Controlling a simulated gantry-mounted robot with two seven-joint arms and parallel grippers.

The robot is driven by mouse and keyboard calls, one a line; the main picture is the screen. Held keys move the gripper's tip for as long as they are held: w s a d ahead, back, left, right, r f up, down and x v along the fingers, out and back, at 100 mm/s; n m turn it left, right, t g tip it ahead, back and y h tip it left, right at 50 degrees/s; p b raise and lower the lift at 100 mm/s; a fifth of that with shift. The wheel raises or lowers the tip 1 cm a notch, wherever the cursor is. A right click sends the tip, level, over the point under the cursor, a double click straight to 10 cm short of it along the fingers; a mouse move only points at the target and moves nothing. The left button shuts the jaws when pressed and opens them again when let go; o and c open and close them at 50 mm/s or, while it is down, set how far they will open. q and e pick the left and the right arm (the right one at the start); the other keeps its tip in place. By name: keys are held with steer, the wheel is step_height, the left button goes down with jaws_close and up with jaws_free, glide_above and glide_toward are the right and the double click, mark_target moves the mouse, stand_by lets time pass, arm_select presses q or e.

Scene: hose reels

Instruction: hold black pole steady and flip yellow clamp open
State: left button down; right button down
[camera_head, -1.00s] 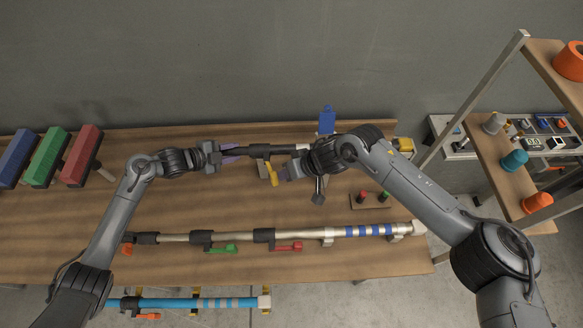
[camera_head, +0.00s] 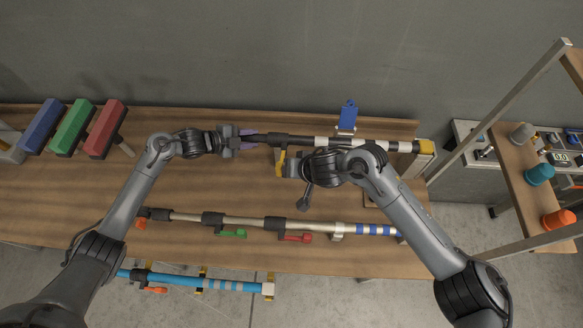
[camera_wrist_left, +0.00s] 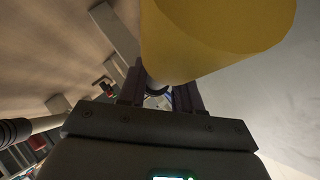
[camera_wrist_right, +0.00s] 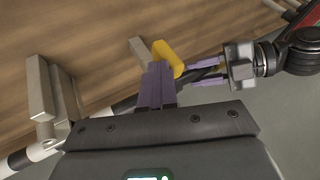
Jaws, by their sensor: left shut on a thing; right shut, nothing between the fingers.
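The black pole (camera_head: 300,139) lies along the back of the table, with pale bands toward its right. My left gripper (camera_head: 249,142) is shut on its left end; the purple fingers also show in the right wrist view (camera_wrist_right: 207,74). The yellow clamp (camera_head: 281,163) hangs from the pole's black collar toward the table's front. It also shows in the right wrist view (camera_wrist_right: 166,56), right at the fingertips. My right gripper (camera_wrist_right: 158,68) is shut and empty beside this clamp; I cannot tell whether they touch. A large yellow rounded surface (camera_wrist_left: 215,35) fills the top of the left wrist view.
A blue block (camera_head: 348,117) stands behind the pole, and a yellow end block (camera_head: 425,147) is at its right. A silver pole (camera_head: 260,222) with green and red clamps lies in front. Blue, green and red blocks (camera_head: 105,128) stand left. A shelf (camera_head: 525,180) is at right.

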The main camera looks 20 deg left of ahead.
steer(key=shift+w, duration=0.2)
stand_by(0.4)
steer(key=s+d+r, duration=0.1)
steer(key=d+r, duration=0.7)
steer(key=d, duration=0.1)
steer(key=shift+d, duration=0.25)
stand_by(0.4)
arm_select(q)
steer(key=c, duration=0.7)
jaws_free()
